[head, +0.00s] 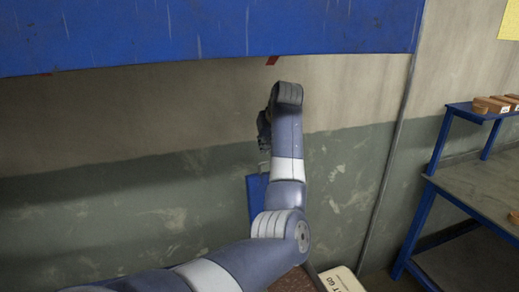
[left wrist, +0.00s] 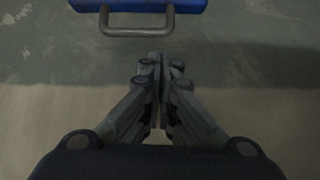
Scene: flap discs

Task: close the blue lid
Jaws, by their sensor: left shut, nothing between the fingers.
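The blue lid (head: 256,198) stands upright against the wall in the head view, mostly hidden behind my left arm. In the left wrist view, a blue edge (left wrist: 138,5) with a grey metal handle (left wrist: 137,31) shows at the top; it appears to be the lid's edge. My left gripper (head: 264,138) is above the lid in the head view, partly hidden by its own wrist. In the left wrist view its fingers (left wrist: 161,60) are together and empty, with the handle beyond the tips. I cannot tell the exact gap. My right gripper is not in view.
A large scratched blue panel (head: 200,28) hangs across the top. A white labelled box (head: 342,279) is at the bottom. At right stands a blue-framed bench (head: 480,190) with brown blocks (head: 490,105) on its shelf. The wall right of my arm is clear.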

